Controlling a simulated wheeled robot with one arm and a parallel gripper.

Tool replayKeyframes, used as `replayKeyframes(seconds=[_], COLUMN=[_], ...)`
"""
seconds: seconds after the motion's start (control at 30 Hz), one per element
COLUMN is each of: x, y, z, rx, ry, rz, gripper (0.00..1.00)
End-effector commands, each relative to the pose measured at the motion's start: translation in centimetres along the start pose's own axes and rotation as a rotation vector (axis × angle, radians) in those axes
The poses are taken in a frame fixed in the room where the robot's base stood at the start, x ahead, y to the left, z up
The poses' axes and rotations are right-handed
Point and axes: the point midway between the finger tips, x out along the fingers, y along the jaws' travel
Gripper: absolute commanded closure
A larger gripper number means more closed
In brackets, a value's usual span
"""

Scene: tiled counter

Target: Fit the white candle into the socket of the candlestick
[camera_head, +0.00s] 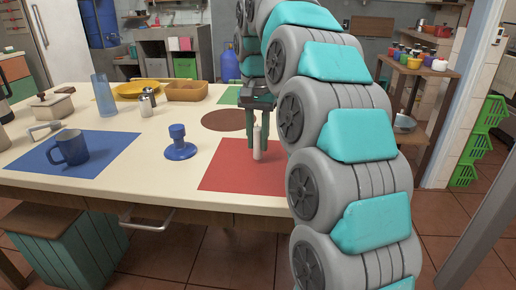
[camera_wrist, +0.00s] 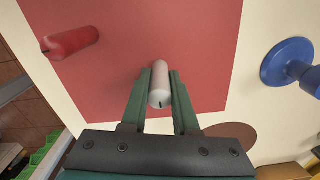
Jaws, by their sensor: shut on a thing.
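The white candle (camera_head: 257,144) is upright between the fingers of my gripper (camera_head: 258,138), over the red mat. In the wrist view the white candle (camera_wrist: 160,88) sits between both fingertips of my gripper (camera_wrist: 160,78), its dark wick toward the camera. My gripper is shut on it. I cannot tell whether its lower end touches the mat. The blue candlestick (camera_head: 180,145) stands upright on the bare counter, left of my gripper and apart from it. It shows at the right edge of the wrist view (camera_wrist: 287,60), its upper end partly cut off.
A red candle (camera_wrist: 72,41) appears to stand on the red mat (camera_head: 230,178); my arm hides it in the head view. A blue mug (camera_head: 72,148) stands on a blue mat (camera_head: 105,140) at left. The counter (camera_head: 175,185) is clear between candlestick and red mat.

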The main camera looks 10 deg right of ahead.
Motion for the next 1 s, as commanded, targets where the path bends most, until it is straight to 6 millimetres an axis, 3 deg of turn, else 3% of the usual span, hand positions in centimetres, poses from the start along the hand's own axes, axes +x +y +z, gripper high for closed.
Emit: replayKeyframes(seconds=[0.13, 0.53, 0.57, 0.6, 0.8, 1.0], x=[1.0, 1.6, 1.6, 1.5, 1.5, 1.5], y=[0.1, 0.1, 0.1, 0.1, 0.1, 0.1], z=[0.1, 0.0, 0.0, 0.0, 0.0, 0.0], rx=[0.0, 0.001, 0.001, 0.001, 0.001, 0.001], ry=[-0.003, -0.001, -0.001, 0.0, -0.001, -0.001], rz=[0.002, 0.001, 0.0, 0.0, 0.0, 0.0], gripper=[1.0, 1.0, 0.71, 0.66, 0.44, 0.42])
